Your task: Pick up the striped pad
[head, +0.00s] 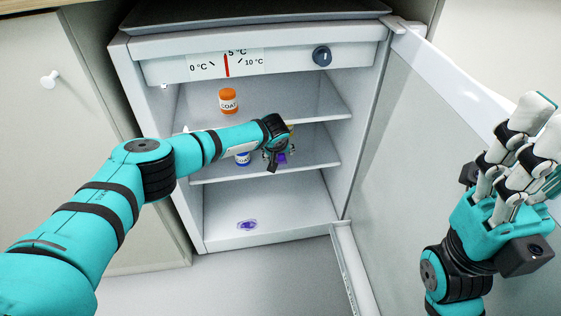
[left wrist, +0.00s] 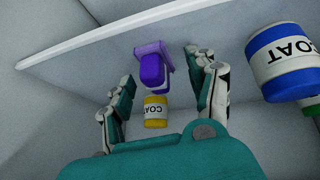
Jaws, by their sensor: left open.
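I cannot make out a striped pad in either view. A purple object (left wrist: 152,70) stands on the middle shelf, and part of it shows in the head view (head: 282,159); no stripes can be made out on it. My left gripper (head: 275,154) reaches into the open fridge at the middle shelf. In the left wrist view its fingers (left wrist: 163,76) are spread apart, with the purple object and a yellow jar (left wrist: 155,112) in the gap between them, neither visibly gripped. My right gripper (head: 515,148) is at the far right, before the door; its opening is unclear.
A blue and white jar (left wrist: 282,60) stands right of the left gripper in the wrist view. An orange jar (head: 228,101) stands on the upper shelf (head: 300,108). A small flat purple thing (head: 247,225) lies on the fridge floor. The fridge door (head: 400,150) is open at right.

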